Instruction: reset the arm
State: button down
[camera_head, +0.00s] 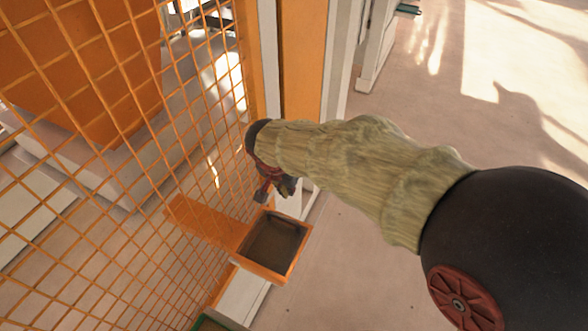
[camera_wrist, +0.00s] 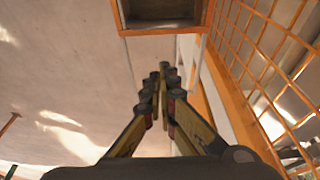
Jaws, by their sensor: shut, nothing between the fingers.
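My gripper (camera_head: 274,187) hangs at the end of my arm, just above and behind an orange-rimmed tray (camera_head: 262,274) in the head view. In the wrist view my gripper (camera_wrist: 160,78) has its fingertips together with nothing between them. The same tray shows at the top of the wrist view (camera_wrist: 160,29), beyond the fingertips and apart from them. My arm, in a pale fabric sleeve, reaches in from the right of the head view.
An orange wire mesh fence (camera_head: 110,190) stands close on the left, with an orange post (camera_head: 303,60) at its end. An orange machine part (camera_head: 85,65) is behind the mesh. The floor (camera_head: 400,120) on the right is open.

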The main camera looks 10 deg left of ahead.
jog(key=shift+w, duration=0.1)
jog(key=s+n, duration=0.1)
jog(key=s+d+f+n, duration=0.1)
jog(key=s+n, duration=0.1)
jog(key=s+n+g, duration=0.1)
jog(key=shift+s+d+f+n, duration=0.2)
jog(key=shift+d+f+n, duration=0.1)
jog(key=shift+d+n, duration=0.1)
jog(key=s+d+r+t+b, duration=0.1)
jog(key=s+d+r+b, duration=0.2)
jog(key=d, duration=0.9)
jog(key=s+d+r+t+y+b, duration=0.1)
jog(key=s+d+r+t+b, duration=0.1)
jog(key=s+d+b, duration=0.5)
jog(key=s+d+r, duration=0.1)
jog(key=s+d, duration=0.3)
jog(key=s, duration=0.1)
jog(key=shift+d+m, duration=0.4)
